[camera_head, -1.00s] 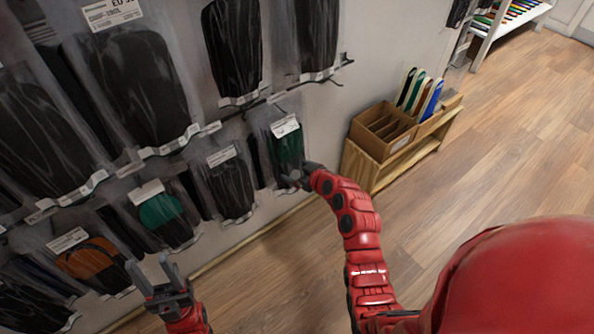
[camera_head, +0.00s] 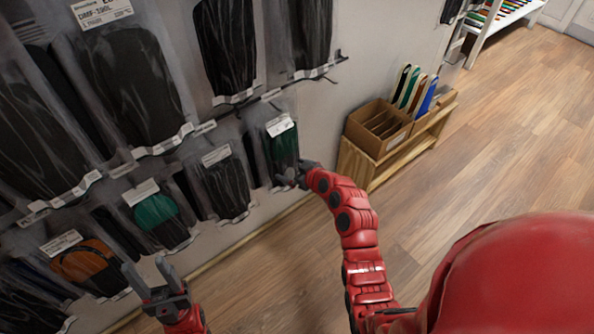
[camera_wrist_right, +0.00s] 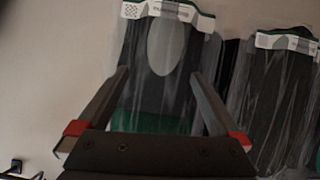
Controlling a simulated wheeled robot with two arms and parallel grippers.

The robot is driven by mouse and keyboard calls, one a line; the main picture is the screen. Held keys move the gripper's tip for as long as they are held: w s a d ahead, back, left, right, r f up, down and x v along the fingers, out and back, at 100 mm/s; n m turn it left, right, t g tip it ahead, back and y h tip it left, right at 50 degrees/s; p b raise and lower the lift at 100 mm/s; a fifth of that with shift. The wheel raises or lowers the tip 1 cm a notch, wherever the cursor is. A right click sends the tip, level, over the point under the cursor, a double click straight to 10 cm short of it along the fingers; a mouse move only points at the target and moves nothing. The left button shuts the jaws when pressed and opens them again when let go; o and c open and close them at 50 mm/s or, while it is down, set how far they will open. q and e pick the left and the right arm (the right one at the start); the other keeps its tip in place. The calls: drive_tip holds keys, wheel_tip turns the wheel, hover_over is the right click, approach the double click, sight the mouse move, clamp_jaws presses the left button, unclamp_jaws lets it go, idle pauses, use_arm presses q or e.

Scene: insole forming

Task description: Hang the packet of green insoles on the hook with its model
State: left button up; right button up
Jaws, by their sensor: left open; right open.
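A clear packet with a dark green insole (camera_head: 282,152) and a white label hangs at the right end of the lower row on the wall. My right gripper (camera_head: 288,176) is at the packet's lower edge. In the right wrist view my right gripper (camera_wrist_right: 158,75) is open, with its fingers on either side of a packet (camera_wrist_right: 165,50) that shows green low down. I cannot tell whether they touch it. Another packet with a green-topped insole (camera_head: 155,212) hangs further left. My left gripper (camera_head: 146,272) is open and empty, below that packet.
Black insole packets (camera_head: 228,185) crowd the wall in two rows, with an orange one (camera_head: 85,262) at lower left. The floor right of the bench is clear.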

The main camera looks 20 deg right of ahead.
drive_tip(key=p+v, duration=0.2)
drive_tip(key=v, duration=1.5)
drive_tip(key=shift+s, duration=0.2)
